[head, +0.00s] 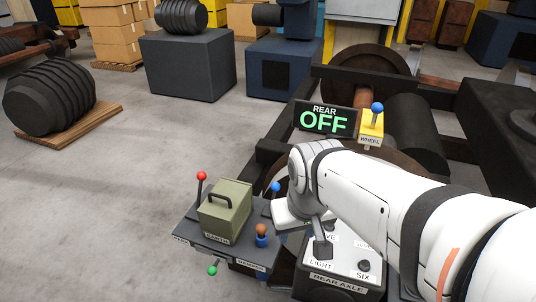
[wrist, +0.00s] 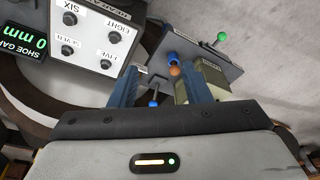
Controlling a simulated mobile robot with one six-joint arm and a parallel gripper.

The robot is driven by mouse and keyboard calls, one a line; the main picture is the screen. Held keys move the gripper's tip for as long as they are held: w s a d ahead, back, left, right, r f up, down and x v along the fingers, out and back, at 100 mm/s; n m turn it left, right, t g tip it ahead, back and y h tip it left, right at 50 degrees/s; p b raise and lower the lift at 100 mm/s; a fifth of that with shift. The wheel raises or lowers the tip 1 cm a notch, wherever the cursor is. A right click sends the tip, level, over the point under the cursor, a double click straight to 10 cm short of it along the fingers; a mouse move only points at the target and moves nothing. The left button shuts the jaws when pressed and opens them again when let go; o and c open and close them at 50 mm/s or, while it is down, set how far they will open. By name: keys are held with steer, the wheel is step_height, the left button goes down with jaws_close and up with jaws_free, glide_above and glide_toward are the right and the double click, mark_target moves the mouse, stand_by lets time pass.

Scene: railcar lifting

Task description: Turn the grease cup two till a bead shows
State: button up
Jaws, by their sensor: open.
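In the wrist view a panel with dark round cups labelled FIVE (wrist: 106,64), SIX (wrist: 71,19), SEVEN (wrist: 67,50) and EIGHT (wrist: 102,31) is at the upper left. No cup labelled two can be made out. The panel (head: 345,252) marked REAR AXLE is partly hidden by my arm in the head view. My gripper (wrist: 160,72) is open, its two blue fingers apart with nothing held. The fingers point toward a grey shelf (wrist: 228,66) beside the panel. A blue-knobbed lever (wrist: 153,103) shows between them, apparently beyond them.
The shelf carries a green box (head: 226,209), a red-knobbed lever (head: 201,177) and an orange-topped piece (head: 262,231). A sign (head: 326,119) reads REAR OFF. A yellow WHEEL box (head: 370,126) has a blue-knobbed lever. A SHOE GAP display (wrist: 26,42) reads 0 mm.

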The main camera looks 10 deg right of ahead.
steer(key=shift+o, duration=1.3)
steer(key=shift+n+g, duration=0.3)
steer(key=w, duration=0.2)
steer(key=w+d, duration=0.1)
steer(key=w, duration=0.2)
steer(key=shift+w+d+f, duration=0.1)
steer(key=shift+w+d, duration=0.2)
steer(key=shift+d, duration=0.1)
steer(key=w+d+f, duration=0.3)
steer(key=w+f, duration=0.2)
steer(key=w, duration=0.2)
steer(key=w+d+f+n+g, duration=0.1)
steer(key=w+d+f, duration=0.2)
steer(key=w+f, duration=0.3)
steer(key=w+d+f+g, duration=0.1)
steer(key=w+d+f, duration=0.3)
steer(key=w, duration=0.5)
steer(key=shift+w+f+n, duration=0.35)
steer(key=shift+f+n, duration=0.05)
steer(key=shift+f, duration=0.45)
steer(key=shift+w+d+f, duration=0.15)
steer(key=shift+f, duration=0.15)
step_height(320, 180, down, 8)
steer(key=shift+r+p, duration=0.1)
steer(key=shift+p, duration=0.25)
steer(key=shift+c, duration=0.3)
